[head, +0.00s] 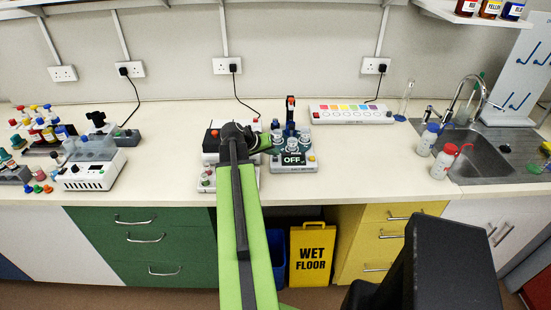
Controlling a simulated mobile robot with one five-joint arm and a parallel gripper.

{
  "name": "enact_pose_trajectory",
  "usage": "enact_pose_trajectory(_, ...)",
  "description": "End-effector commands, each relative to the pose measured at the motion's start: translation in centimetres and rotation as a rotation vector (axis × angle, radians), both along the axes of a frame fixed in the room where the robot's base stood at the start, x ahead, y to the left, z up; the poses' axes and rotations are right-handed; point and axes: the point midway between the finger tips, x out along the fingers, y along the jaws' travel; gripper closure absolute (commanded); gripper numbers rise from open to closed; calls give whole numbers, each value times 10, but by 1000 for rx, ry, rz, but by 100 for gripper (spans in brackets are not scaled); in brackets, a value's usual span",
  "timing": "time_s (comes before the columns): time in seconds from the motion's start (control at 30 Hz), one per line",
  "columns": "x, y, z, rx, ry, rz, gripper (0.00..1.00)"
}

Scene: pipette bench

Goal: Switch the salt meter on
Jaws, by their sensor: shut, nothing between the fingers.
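A grey device with a dark display reading OFF (293,159) stands on the bench, just right of my arm's end. I take it to be the salt meter (308,167); its small front lettering is too small to read surely. Several clear round vessels sit on its top, and a small red button (312,157) shows at the right of the display. My gripper (270,143) is at the device's left side, small and dark in the head view. It is shut and holds nothing. Whether it touches the device I cannot tell.
A white device (207,180) is partly hidden behind my arm. A white strip with coloured squares (350,113) lies behind right. Wash bottles (428,139) stand by the sink (480,155). A white centrifuge-like machine (92,172) and coloured tubes are left. The bench front is mostly clear.

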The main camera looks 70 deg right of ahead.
Motion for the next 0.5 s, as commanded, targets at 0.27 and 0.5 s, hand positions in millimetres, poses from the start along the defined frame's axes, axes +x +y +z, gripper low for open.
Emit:
enact_pose_trajectory(0.27,0,0,-2,0,0,0,100)
enact_pose_trajectory(0.5,0,0,-5,0,0,0,100)
